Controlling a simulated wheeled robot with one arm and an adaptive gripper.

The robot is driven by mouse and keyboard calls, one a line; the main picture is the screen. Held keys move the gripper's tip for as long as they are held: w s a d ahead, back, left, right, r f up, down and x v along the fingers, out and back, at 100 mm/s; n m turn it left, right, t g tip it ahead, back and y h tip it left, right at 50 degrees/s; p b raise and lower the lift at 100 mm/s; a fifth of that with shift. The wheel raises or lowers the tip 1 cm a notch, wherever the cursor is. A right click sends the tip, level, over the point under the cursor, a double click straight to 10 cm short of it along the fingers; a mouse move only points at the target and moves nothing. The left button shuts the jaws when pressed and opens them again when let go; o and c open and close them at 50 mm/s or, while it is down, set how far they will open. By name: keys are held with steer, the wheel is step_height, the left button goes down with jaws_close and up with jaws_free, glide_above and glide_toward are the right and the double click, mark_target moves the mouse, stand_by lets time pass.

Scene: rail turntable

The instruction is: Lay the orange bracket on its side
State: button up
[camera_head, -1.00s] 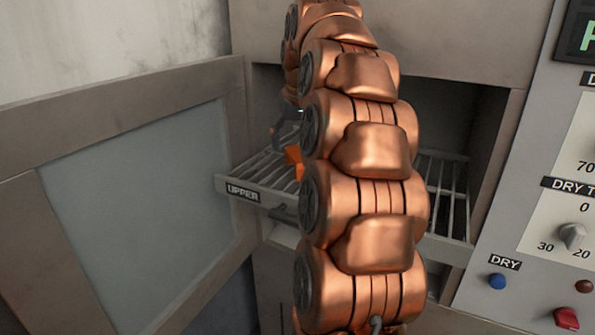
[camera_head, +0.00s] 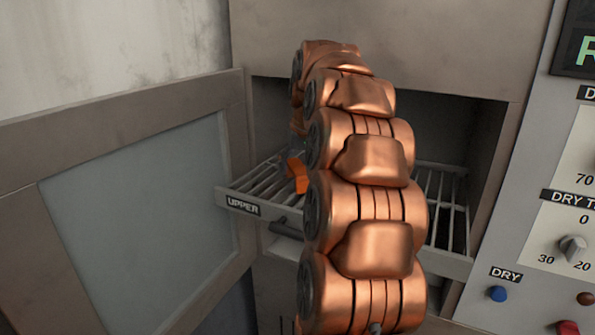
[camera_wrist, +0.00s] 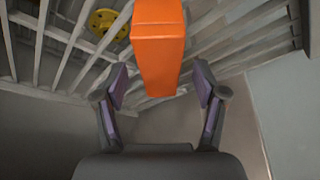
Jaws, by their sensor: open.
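The orange bracket (camera_head: 298,174) stands on the wire rack marked UPPER (camera_head: 233,201), just left of my arm in the head view. In the wrist view the bracket (camera_wrist: 159,48) is a tall orange block at the top middle, cut off by the frame's top edge. My gripper (camera_wrist: 161,88) is open, with one finger to each side of the bracket's near end and visible gaps between. Whether the bracket stands upright or leans is hard to tell. My arm hides much of the rack in the head view.
The cabinet door (camera_head: 130,205) is swung open at the left. A control panel (camera_head: 530,230) with knobs and buttons is at the right. The rack bars (camera_head: 440,195) right of my arm look empty. A yellow round part (camera_wrist: 103,22) lies beyond the bars in the wrist view.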

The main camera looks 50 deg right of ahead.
steer(key=shift+x, duration=1.3)
steer(key=shift+c, duration=0.4)
jaws_close()
